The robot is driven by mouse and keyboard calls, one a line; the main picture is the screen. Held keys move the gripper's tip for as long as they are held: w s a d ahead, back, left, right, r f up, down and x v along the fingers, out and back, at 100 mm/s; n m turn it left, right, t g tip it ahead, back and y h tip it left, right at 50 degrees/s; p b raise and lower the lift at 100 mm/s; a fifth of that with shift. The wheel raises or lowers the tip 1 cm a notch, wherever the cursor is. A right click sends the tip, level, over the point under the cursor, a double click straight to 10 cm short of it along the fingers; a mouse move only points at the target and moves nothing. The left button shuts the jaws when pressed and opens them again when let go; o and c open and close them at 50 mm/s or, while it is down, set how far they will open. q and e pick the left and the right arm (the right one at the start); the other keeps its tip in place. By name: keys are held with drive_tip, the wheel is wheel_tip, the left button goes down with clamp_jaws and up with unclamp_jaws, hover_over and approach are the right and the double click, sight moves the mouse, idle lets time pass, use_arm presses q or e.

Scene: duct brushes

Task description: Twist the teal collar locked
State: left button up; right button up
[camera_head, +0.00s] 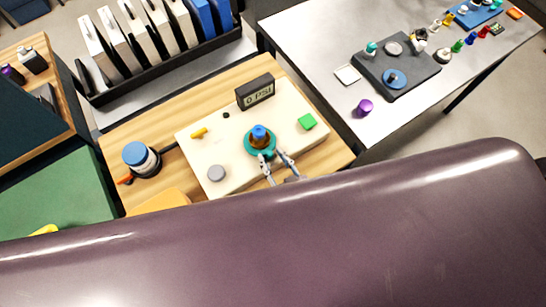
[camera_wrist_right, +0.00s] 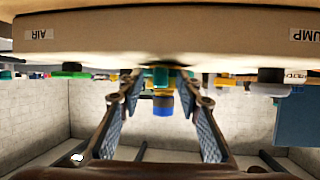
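The teal collar (camera_head: 248,149) is a ring on the cream board (camera_head: 200,145), around a brass-coloured fitting with a blue cap (camera_head: 260,132). My right gripper (camera_head: 273,158) is at the near side of the collar, its two fingers spread. In the right wrist view the picture is upside down. There the collar (camera_wrist_right: 160,76) and the blue cap (camera_wrist_right: 162,105) show between the fingers of the right gripper (camera_wrist_right: 160,83). The gripper looks open; I cannot tell whether the tips touch the collar. My left gripper is not in view.
A white table (camera_head: 300,45) with a dark tray (camera_head: 409,82) is at right.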

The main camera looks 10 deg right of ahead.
drive_tip(key=shift+s+d, duration=0.1)
drive_tip(key=shift+s, duration=0.25)
drive_tip(key=v, duration=1.1)
drive_tip(key=shift+r, duration=0.3)
drive_tip(key=shift+s, duration=0.1)
